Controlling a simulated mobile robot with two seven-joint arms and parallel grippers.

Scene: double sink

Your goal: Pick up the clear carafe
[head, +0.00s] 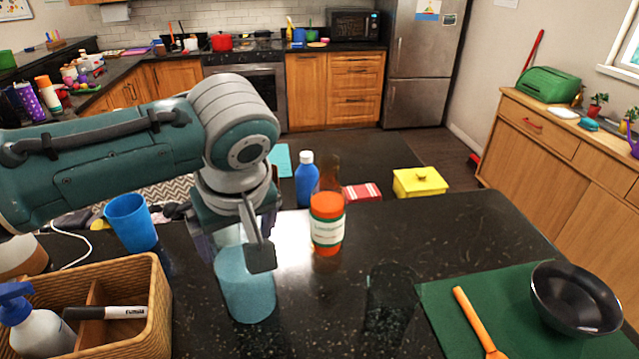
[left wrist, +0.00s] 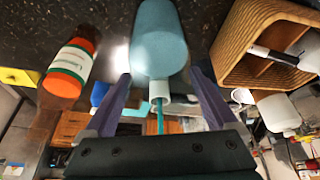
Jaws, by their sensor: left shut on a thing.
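The carafe (head: 246,288) stands upright on the dark counter, its lower body pale blue and its upper part clearer. It also shows in the left wrist view (left wrist: 160,40), with its narrower neck toward me. My left gripper (head: 250,240) comes down over it from above and is shut on its upper part. In the left wrist view the two fingers (left wrist: 158,105) lie on either side of the neck. The exact contact is hard to see. My right gripper is not in view.
An orange-capped amber bottle (head: 327,225) stands close to the right of the carafe. A blue cup (head: 130,222) and a wicker basket (head: 155,318) are at left. A dark see-through shape (head: 390,295) lies toward the green mat (head: 450,305), which holds a black bowl (head: 575,298).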

